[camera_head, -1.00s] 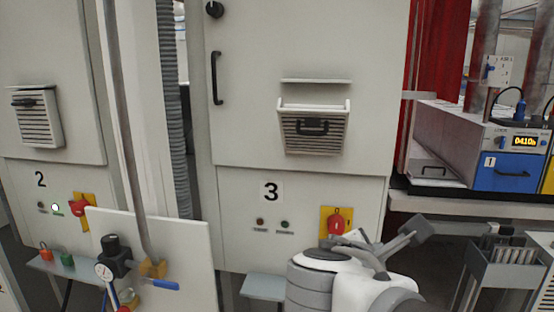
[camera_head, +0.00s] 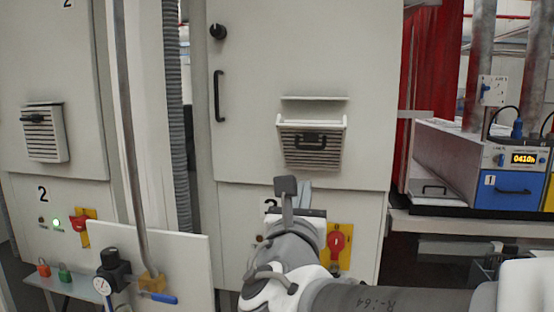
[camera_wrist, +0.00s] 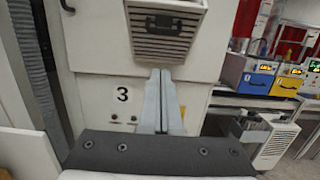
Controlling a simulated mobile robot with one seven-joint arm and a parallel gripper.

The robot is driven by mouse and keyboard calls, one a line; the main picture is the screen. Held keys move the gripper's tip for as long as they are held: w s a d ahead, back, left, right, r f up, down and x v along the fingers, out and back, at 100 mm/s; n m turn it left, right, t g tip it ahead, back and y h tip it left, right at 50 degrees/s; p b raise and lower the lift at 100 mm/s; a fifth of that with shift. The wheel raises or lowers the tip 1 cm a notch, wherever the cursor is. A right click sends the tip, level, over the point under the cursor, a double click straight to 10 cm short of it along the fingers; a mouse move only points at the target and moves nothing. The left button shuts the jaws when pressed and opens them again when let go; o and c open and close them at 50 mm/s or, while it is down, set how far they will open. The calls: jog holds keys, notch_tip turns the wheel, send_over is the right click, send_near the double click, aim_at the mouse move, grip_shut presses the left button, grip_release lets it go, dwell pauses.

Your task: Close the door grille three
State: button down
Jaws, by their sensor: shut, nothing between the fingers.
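The door grille three (camera_head: 311,145) is a louvred flap with a dark handle on cabinet three, below a thin ledge (camera_head: 315,98). Its top is tilted outward, leaving an open gap behind its upper edge. It also shows at the top of the wrist view (camera_wrist: 163,38). My gripper (camera_head: 305,187) is below the grille in the head view and not visibly touching it. In the wrist view its two fingers (camera_wrist: 160,72) are together and empty, their tips just under the grille's lower edge. My arm partly hides the "3" label in the head view.
A red switch on a yellow plate (camera_head: 337,245) is right of my arm. A vertical door handle (camera_head: 219,96) and a black knob (camera_head: 217,31) are on the cabinet's left. A bench with a blue unit (camera_head: 500,192) stands to the right.

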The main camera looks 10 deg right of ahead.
jog(key=w+d+r+p, duration=0.2)
jog(key=w+r, duration=0.2)
jog(key=w, duration=0.2)
jog(key=shift+w, duration=0.15)
dwell(0.3)
